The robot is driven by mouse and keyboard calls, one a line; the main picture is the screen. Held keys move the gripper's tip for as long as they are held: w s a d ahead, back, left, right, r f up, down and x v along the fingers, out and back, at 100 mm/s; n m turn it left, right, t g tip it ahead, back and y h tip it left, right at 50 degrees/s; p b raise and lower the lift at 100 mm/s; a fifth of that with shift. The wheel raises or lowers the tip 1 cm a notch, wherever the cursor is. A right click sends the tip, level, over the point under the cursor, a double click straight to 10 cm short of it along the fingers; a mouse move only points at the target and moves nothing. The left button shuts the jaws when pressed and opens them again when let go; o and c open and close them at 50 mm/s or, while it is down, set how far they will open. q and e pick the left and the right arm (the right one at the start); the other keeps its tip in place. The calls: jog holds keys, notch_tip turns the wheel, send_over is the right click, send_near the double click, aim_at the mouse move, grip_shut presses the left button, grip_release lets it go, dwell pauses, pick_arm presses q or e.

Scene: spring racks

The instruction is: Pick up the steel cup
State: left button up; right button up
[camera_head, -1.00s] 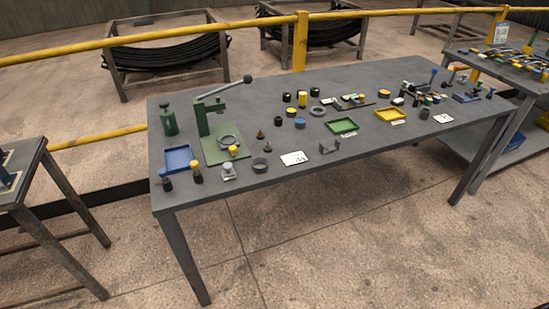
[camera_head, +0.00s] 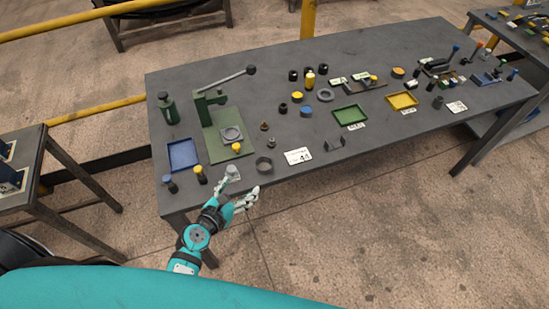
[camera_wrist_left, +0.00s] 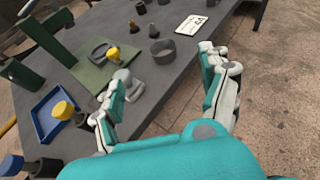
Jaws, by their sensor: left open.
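The steel cup appears to be the short, dark grey, open-topped round piece (camera_head: 264,165) near the front edge of the table, right of the green press. It also shows in the left wrist view (camera_wrist_left: 162,52), ahead of my fingers. My left gripper (camera_head: 238,191) is open and empty at the table's front edge, nearer than the cup and a little left of it. In the left wrist view its two spread fingers (camera_wrist_left: 165,73) have the cup beyond the gap between them, not touching. My right gripper is not in view.
A light grey knobbed piece (camera_head: 232,173) stands close to my left finger. A white number card (camera_head: 298,156) lies right of the cup. The green press (camera_head: 218,120) stands behind.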

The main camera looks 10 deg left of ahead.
pick_arm(q)
jog(key=b, duration=0.4)
send_near(267, 160)
jog(key=shift+w+r, duration=0.1)
jog(key=shift+w, duration=0.55)
jog(key=b+x, duration=0.2)
jog(key=f+b+x, duration=0.1)
jog(key=b+x, duration=0.1)
jog(key=shift+w+d, duration=0.15)
jog(key=shift+d, duration=0.05)
jog(key=shift+w+f, duration=0.15)
jog(key=shift+w, duration=0.15)
jog(key=c, duration=1.1)
jog(key=shift+c, duration=0.3)
